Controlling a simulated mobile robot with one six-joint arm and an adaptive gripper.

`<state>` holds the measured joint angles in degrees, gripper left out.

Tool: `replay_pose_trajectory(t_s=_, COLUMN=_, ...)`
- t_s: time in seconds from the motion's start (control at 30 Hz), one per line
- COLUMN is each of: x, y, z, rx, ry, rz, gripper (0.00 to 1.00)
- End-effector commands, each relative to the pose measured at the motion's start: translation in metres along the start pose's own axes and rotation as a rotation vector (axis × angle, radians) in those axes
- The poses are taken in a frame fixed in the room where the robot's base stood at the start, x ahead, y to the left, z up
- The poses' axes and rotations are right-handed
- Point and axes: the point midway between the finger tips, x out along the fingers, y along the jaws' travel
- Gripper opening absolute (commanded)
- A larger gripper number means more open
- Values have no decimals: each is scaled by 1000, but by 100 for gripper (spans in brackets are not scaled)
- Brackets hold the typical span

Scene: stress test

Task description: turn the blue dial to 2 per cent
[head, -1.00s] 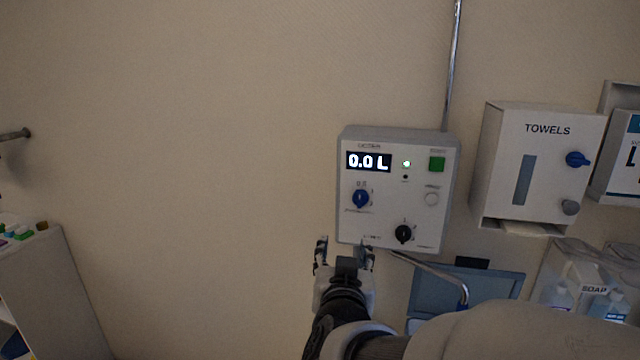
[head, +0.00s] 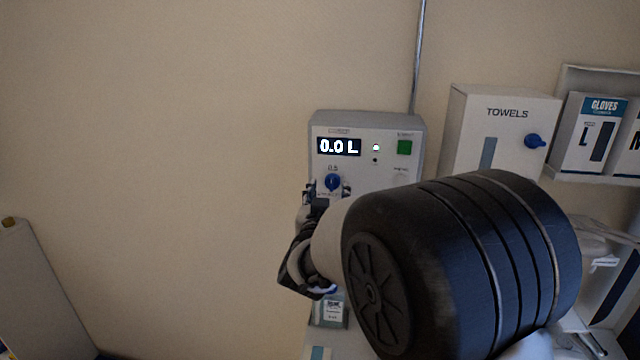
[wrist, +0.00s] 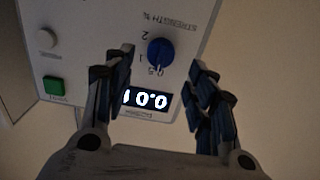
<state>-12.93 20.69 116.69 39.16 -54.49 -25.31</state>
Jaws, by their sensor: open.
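The blue dial (head: 333,182) sits on the front of a pale grey wall box (head: 368,124), below a lit display (head: 338,146) reading 0.0 L. In the wrist view the box appears upside down, and the blue dial (wrist: 160,52) is marked STRENGTH %, with 0.5, 1 and 2 around it. Its pointer appears to be at the 0.5 mark. My gripper (wrist: 165,75) is open, its fingers on either side of the dial in that view; contact cannot be told. In the head view my arm hides the lower part of the box and most of my gripper (head: 318,195).
A green button (head: 404,147) is at the box's upper right. A towel dispenser (head: 470,108) with another blue knob (head: 534,141) and a glove box (head: 590,135) are to the right.

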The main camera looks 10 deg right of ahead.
Motion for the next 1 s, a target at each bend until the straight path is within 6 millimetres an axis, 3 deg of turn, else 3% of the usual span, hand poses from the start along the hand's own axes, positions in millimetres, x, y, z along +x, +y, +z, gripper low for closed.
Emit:
replay_pose_trajectory(t_s=0.1, x=23, y=1, z=0, rx=0, ry=0, rz=2, gripper=51)
replay_pose_trajectory(t_s=0.33, x=46, y=0, z=0, rx=1, ry=0, rz=0, gripper=51)
replay_pose_trajectory(t_s=0.67, x=49, y=0, z=0, rx=0, ry=0, rz=0, gripper=51)
replay_pose_trajectory(t_s=1.0, x=49, y=0, z=0, rx=0, ry=0, rz=0, gripper=29)
